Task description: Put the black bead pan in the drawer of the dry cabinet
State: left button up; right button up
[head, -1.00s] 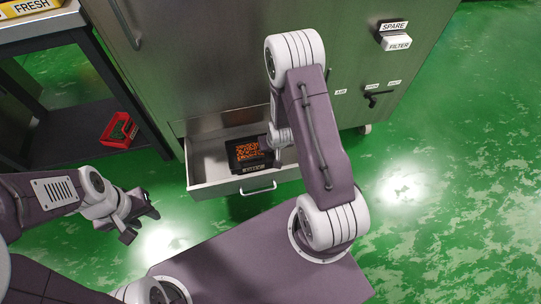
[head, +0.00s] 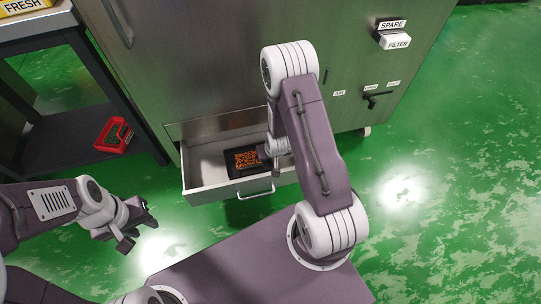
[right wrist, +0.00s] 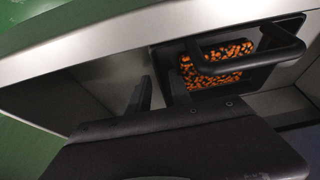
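The black bead pan (head: 236,171), filled with orange and black beads, lies inside the pulled-out drawer (head: 210,193) of the dry cabinet (head: 205,60). In the right wrist view, the pan's dark bail handle (right wrist: 243,73) arches over the beads. My right gripper (right wrist: 160,92) is at the pan, its two fingers apart with a gap between them and the handle off to their right. In the head view, my right arm hides that gripper's fingers and the pan's right side. My left gripper (head: 137,223) is open and empty, left of the drawer above the green floor.
A red bin (head: 113,136) stands on the lower shelf of a dark table at left, with a yellow FRESH box (head: 25,6) on top. A SPARE FILTER holder (head: 395,40) and a small black lever (head: 376,99) are on the cabinet front. The floor at right is clear.

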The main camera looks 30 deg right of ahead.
jog(key=s+a+r+n+g+p, duration=0.1)
jog(key=s+r, duration=0.3)
jog(key=r, duration=0.4)
jog(key=s+a+r+g+p, duration=0.1)
jog(key=s+a+r+p, duration=0.3)
jog(key=r, duration=0.5)
jog(key=s+a+r+n+g+y+p, duration=0.1)
jog(key=s+a+r+p, duration=0.1)
jog(key=r, duration=0.6)
jog(key=s+p, duration=0.1)
jog(key=s, duration=0.1)
jog(key=shift+s+a+r+n, duration=0.25)
jog(key=shift+s+n, duration=0.05)
jog(key=shift+s, duration=0.05)
jog(key=shift+r, duration=0.15)
